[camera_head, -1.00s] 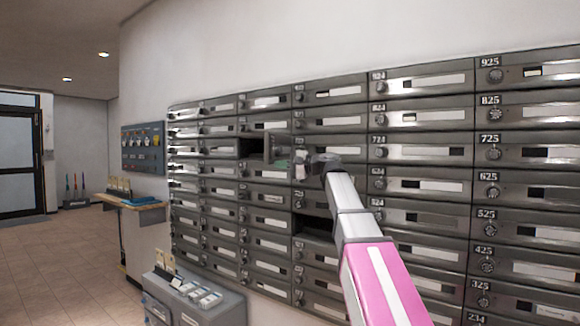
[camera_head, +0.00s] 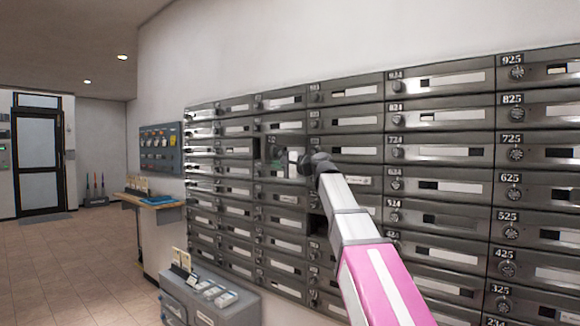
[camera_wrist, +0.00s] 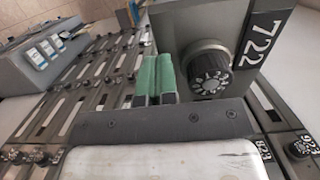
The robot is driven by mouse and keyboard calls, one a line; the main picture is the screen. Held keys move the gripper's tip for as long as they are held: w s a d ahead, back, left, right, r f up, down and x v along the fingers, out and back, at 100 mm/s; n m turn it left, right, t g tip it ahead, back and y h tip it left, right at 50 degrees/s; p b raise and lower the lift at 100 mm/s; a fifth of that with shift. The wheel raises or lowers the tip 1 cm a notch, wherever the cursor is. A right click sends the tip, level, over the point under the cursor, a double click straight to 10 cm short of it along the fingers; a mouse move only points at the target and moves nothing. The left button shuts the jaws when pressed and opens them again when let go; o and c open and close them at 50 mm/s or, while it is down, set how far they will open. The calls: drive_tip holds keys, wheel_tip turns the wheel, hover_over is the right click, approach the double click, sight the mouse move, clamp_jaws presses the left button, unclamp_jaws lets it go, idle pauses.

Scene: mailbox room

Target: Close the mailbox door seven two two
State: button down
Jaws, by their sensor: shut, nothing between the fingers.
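The mailbox door 722 (camera_wrist: 185,22) stands out from the mailbox wall in the wrist view, with its round dial (camera_wrist: 207,68) and number plate facing the camera. In the head view the door (camera_head: 270,143) is partly swung out, with a narrow dark gap at its left. My gripper (camera_wrist: 153,78) is shut and empty. Its green fingers are next to the door, left of the dial in the wrist view; I cannot tell whether they touch it. In the head view my wrist partly hides the door's right side.
A wall of grey mailboxes (camera_head: 440,155) fills the right side. A dark opening (camera_head: 318,226) lower down is partly hidden by my arm. A grey cabinet (camera_head: 235,310) with cards stands below left, near a wooden shelf (camera_head: 150,205). The tiled floor at left is clear.

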drive_tip(key=w+a+m+t+h, duration=0.5)
drive_tip(key=w+a+t, duration=0.1)
drive_tip(key=w+a, duration=1)
drive_tip(key=w+m+t+h, duration=0.1)
drive_tip(key=w+h, duration=0.1)
drive_tip(key=w, duration=2.3)
drive_tip(key=shift+w+d+m, duration=0.2)
drive_tip(key=shift+w+m, duration=0.1)
drive_tip(key=shift+w, duration=0.05)
drive_tip(key=shift+s, duration=0.1)
